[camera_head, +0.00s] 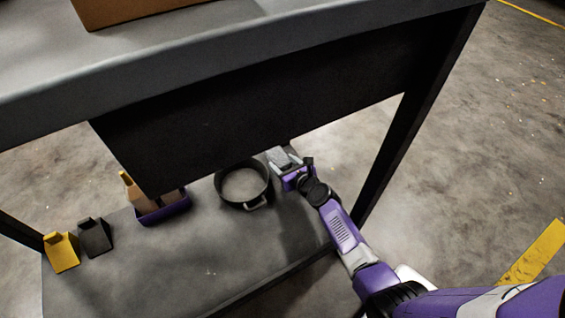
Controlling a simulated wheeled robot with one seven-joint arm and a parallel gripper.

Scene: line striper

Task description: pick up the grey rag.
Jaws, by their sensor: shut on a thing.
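My arm reaches in from the lower right to the lower shelf of the table. My gripper (287,170) is at the shelf's far right part, just right of the dark pot. It is shut on a small light grey thing, which looks like the grey rag (279,157). The rag is small in view and partly hidden by the gripper. I cannot tell whether it is clear of the shelf.
A dark round pot (222,190) with a handle stands left of my gripper. A purple tray (167,211) holds tan items. A black box (95,238) and a yellow box (62,253) stand far left. The tabletop (210,45) and a dark panel (260,110) overhang the shelf (190,265).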

